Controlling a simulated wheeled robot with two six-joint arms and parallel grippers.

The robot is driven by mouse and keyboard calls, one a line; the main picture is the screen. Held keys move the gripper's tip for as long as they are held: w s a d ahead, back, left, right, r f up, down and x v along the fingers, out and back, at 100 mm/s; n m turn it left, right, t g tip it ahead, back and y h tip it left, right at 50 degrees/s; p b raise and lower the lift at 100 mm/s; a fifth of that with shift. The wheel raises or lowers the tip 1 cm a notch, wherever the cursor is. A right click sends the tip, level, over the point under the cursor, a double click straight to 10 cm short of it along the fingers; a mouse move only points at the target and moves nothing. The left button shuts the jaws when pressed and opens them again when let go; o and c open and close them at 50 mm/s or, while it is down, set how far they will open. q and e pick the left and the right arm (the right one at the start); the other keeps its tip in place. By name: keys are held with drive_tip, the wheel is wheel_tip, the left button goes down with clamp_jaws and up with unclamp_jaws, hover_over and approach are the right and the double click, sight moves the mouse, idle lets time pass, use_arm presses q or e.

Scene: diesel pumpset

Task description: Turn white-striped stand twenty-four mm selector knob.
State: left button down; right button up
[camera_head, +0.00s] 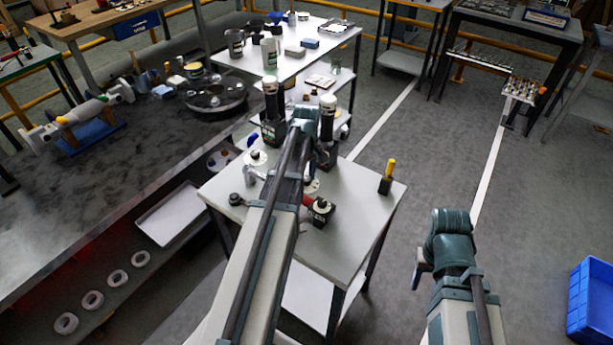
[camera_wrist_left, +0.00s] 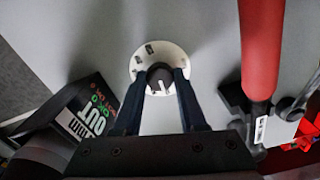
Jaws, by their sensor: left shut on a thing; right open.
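The selector knob (camera_wrist_left: 159,78) is a small dark round knob with a white pointer mark, on a white round dial (camera_wrist_left: 148,50) with dark markings. In the left wrist view, my left gripper (camera_wrist_left: 161,80) is shut on it, a dark finger on each side. In the head view, my left arm reaches over the pale table (camera_head: 365,215) and hides most of the grip. A pale disc, perhaps the dial, shows beside the arm (camera_head: 313,186). The white stripe of the stand cannot be made out. My right gripper (camera_head: 419,263) is open, mostly hidden by its arm, right of the table.
A red cylinder (camera_wrist_left: 262,50) stands close right of the dial; a dark box with lettering (camera_wrist_left: 90,115) is at left. A yellow-topped black block (camera_head: 387,178) stands on the table's right side. A blue crate (camera_head: 591,300) is far right. The floor between is clear.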

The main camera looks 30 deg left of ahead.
use_arm(q)
drive_tip(key=shift+m, duration=0.3)
drive_tip(key=m, duration=0.9)
drive_tip(key=shift+m, duration=2)
drive_tip(key=shift+c, duration=2.3)
unclamp_jaws()
drive_tip(key=shift+r, duration=0.15)
